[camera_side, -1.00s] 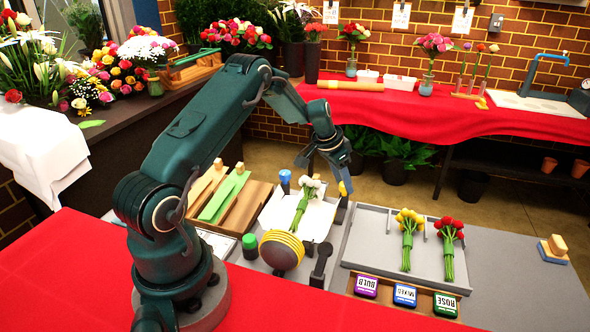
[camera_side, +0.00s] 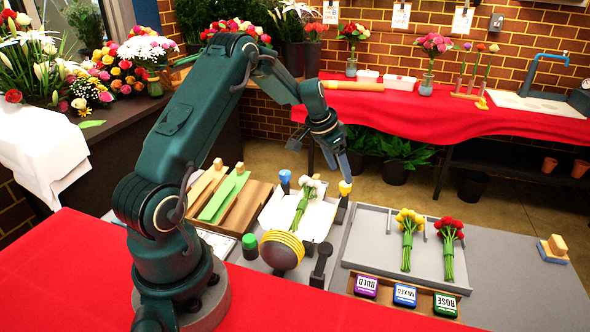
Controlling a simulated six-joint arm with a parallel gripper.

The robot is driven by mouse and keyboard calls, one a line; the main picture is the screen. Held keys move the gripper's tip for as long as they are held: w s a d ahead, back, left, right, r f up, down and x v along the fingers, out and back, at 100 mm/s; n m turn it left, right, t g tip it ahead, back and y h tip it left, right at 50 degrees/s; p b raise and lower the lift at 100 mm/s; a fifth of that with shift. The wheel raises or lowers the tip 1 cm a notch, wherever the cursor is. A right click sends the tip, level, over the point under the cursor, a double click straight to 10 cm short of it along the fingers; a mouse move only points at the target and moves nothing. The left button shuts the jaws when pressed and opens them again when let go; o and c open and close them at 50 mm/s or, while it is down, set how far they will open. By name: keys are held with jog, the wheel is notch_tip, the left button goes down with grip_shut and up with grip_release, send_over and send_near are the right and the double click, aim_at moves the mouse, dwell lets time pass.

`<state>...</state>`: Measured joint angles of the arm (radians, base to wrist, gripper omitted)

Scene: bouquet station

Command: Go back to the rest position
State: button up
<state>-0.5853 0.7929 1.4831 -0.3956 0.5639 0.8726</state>
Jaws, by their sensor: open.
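My gripper (camera_side: 335,162) hangs in the air above the back of the work table, in front of the red bench, clear of the flowers. It is open and I see nothing between its fingers. A white bouquet with green stems (camera_side: 303,205) lies on a white sheet (camera_side: 322,220) below and to the left of it. A yellow bouquet (camera_side: 409,235) and a red bouquet (camera_side: 449,245) lie side by side on the grey tray (camera_side: 375,245) at the right.
A blue-topped post (camera_side: 285,180) and a yellow-topped post (camera_side: 344,190) stand behind the white sheet. A striped yellow spool (camera_side: 282,248) and a green-capped item (camera_side: 250,245) stand in front. Stamps, including a blue one (camera_side: 404,295), sit in a wooden holder. A sponge block (camera_side: 556,247) lies far right.

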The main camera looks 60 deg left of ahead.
jog(key=shift+s+r, duration=0.1)
jog(key=shift+r, duration=0.05)
jog(key=d+r+m+t, duration=0.2)
jog(key=d+r+m, duration=0.1)
jog(key=d+r, duration=0.9)
jog(key=s+d+r+t, duration=0.1)
jog(key=s+d+r, duration=0.55)
jog(key=s, duration=0.25)
jog(key=s+d+f+n+g, duration=0.1)
jog(key=s+f, duration=0.1)
jog(key=s, duration=0.5)
jog(key=s+d+f+n+g, duration=0.1)
jog(key=s+f, duration=0.2)
jog(key=s, duration=0.4)
jog(key=shift+s+f+n, duration=0.3)
jog(key=shift+n, duration=0.1)
jog(key=shift+c, duration=0.3)
